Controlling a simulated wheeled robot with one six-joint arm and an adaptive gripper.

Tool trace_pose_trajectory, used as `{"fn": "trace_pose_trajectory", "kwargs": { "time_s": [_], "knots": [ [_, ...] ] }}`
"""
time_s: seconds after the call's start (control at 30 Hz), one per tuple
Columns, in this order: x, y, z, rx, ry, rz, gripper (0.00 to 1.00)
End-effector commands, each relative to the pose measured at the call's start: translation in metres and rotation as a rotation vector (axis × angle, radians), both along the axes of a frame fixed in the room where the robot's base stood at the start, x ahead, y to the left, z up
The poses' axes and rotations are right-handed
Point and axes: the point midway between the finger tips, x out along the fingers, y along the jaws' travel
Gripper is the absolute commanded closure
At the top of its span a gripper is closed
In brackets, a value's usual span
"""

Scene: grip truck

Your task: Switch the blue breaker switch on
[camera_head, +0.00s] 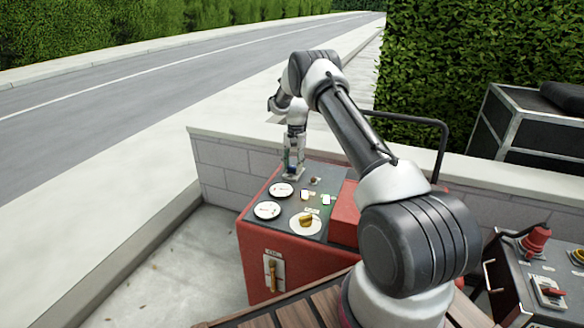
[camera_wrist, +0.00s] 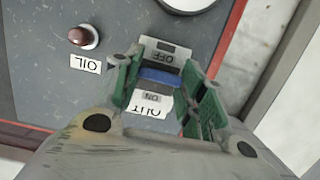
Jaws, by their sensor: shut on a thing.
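The blue breaker switch (camera_wrist: 160,76) shows in the wrist view as a blue bar on a grey plate. An OFF mark is on one side of it and an ON mark on the other, both upside down in this view. I cannot tell which way the switch is set. My gripper (camera_wrist: 166,82) is shut on it, with green-padded fingers on either side of the bar. In the head view my gripper (camera_head: 293,171) points down at the far left corner of the red control panel (camera_head: 262,262) and hides the switch.
A brown-red knob (camera_wrist: 83,36) labelled OIL stands beside the switch. Two round gauges, small lit switches and a yellow dial (camera_head: 306,221) are on the panel top. A low wall (camera_head: 230,158) runs behind. A second control box (camera_head: 540,268) is at right.

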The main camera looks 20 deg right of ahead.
Motion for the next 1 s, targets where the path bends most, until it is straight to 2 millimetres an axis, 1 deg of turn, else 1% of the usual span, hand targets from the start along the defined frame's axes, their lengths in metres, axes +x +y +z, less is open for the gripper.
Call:
{"fn": "trace_pose_trajectory", "kwargs": {
  "time_s": [0.07, 0.3, 0.67, 0.7, 0.77, 0.8, 1.0],
  "knots": [
    [0.0035, -0.0036, -0.0013, 0.038, 0.034, -0.002, 0.83],
    [0.0062, -0.0054, 0.0, 0.111, 0.105, 0.001, 0.83],
    [0.0055, -0.0054, 0.0009, 0.121, 0.116, 0.003, 0.83],
    [0.0055, -0.0054, 0.0009, 0.121, 0.116, 0.003, 0.56],
    [0.0054, -0.0055, 0.0009, 0.121, 0.116, 0.002, 0.45],
    [0.0054, -0.0054, 0.0009, 0.121, 0.116, 0.002, 0.38],
    [0.0052, -0.0054, 0.0008, 0.121, 0.116, 0.002, 0.38]
  ]
}}
